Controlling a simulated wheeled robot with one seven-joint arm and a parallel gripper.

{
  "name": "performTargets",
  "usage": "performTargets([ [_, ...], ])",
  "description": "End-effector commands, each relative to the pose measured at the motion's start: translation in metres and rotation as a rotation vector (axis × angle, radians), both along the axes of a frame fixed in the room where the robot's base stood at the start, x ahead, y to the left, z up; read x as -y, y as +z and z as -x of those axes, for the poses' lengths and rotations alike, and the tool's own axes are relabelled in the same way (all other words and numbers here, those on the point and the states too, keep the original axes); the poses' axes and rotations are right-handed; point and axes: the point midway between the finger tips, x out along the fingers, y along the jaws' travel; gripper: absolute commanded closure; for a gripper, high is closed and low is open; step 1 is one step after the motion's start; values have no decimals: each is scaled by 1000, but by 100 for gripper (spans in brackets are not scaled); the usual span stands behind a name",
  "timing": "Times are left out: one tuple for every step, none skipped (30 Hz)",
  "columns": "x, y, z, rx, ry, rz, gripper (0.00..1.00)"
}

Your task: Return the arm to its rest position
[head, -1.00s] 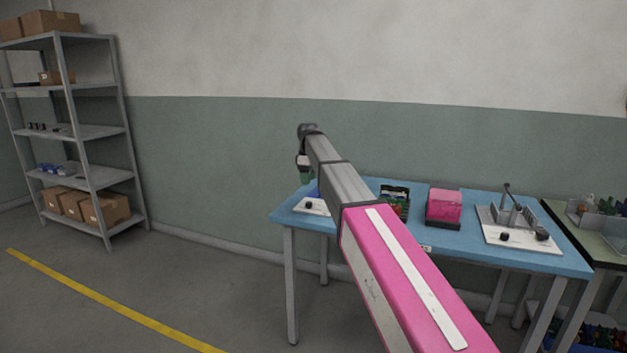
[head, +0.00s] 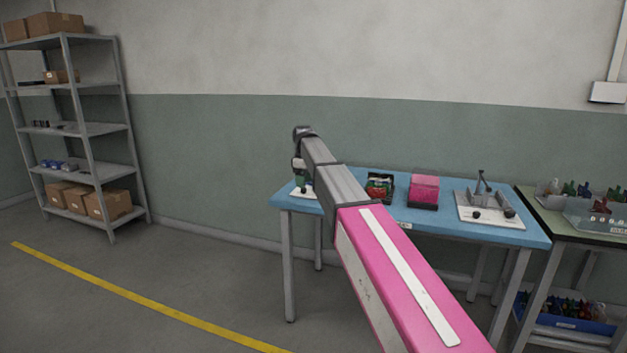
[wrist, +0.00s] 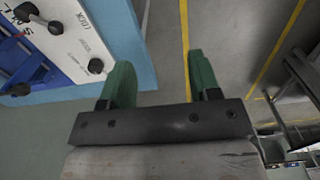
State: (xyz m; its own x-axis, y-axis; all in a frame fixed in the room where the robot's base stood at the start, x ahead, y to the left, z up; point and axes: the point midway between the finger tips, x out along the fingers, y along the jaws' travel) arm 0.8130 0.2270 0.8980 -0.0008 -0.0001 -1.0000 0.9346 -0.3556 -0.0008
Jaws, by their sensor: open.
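My arm reaches out across the head view, with a pink upper link and a grey forearm, toward the left end of the blue table. My gripper (wrist: 160,85) shows in the wrist view with two green fingers spread wide apart and nothing between them. In the head view the gripper (head: 300,180) is small and partly hidden at the far end of the arm, by the table's left end. In the wrist view the fingers are over the table edge and the grey floor.
The blue table (head: 420,222) bears a dark bin (head: 380,186), a pink box (head: 424,188) and a white fixture board (head: 490,210). A white board (wrist: 65,35) lies near the left finger. A green-topped bench (head: 560,222) stands right, shelving (head: 90,130) left. Floor at left is clear.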

Motion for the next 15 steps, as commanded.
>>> performTargets([
  [4, -6, 5, -1, -14, 0, 43],
  [7, -10, 7, 0, -24, 0, 43],
  [10, -15, 9, 0, -36, 0, 43],
  [12, -19, 11, 0, -45, 0, 43],
  [14, -23, 12, 0, -55, 0, 43],
  [18, -30, 16, -1, -71, 0, 43],
  [21, -35, 19, -1, -82, 1, 43],
  [24, -39, 21, -1, -95, 0, 43],
  [28, -46, 25, 0, -114, 0, 43],
  [32, -52, 28, 0, -128, 0, 43],
  [36, -58, 31, 0, -144, 0, 43],
  [42, -67, 37, -1, -167, 1, 43],
  [46, -73, 41, -1, -184, 1, 43],
  [50, -80, 45, 0, -203, 0, 43],
  [56, -90, 51, -1, -230, 1, 43],
])
